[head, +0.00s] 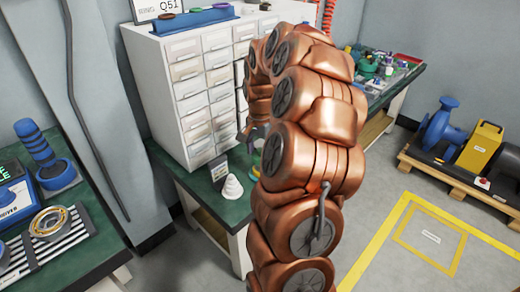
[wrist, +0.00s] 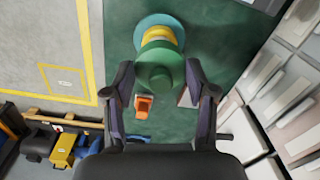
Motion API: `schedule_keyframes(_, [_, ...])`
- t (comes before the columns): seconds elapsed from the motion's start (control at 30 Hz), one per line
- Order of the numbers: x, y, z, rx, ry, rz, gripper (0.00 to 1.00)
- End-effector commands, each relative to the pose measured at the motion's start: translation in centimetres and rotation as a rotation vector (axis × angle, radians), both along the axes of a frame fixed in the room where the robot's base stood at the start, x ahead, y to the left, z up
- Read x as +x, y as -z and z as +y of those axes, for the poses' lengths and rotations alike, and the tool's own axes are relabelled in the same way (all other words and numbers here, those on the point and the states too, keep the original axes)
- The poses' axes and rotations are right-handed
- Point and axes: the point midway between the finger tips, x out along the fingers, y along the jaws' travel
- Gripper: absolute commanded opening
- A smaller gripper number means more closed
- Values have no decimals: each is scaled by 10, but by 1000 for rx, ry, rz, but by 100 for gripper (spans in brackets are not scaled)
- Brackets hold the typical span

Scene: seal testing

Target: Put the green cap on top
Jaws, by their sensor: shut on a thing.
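The green cap (wrist: 158,75) is between the two fingers of my gripper (wrist: 158,82) in the wrist view, and the gripper is shut on it. Beyond the cap, a yellow ring (wrist: 160,34) and a wider teal disc (wrist: 148,22) show as a stack on the green bench top. The cap overlaps the yellow ring in this view; whether they touch cannot be told. In the head view my copper arm hides most of the gripper and the stack.
A small orange object (wrist: 143,102) lies on the bench beside the left finger. A white ribbed cone (head: 232,187) stands on the bench (head: 210,197). The white drawer cabinet (head: 185,85) rises close behind. A yellow-marked floor area (head: 430,235) is clear at right.

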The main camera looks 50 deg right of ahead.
Motion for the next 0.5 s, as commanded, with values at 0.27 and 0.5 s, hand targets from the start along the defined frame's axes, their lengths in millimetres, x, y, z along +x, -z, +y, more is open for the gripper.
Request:
schedule_keyframes(0.27, [0, 6, 0, 1, 0, 1, 35])
schedule_keyframes(0.5, [0, 5, 0, 1, 0, 0, 81])
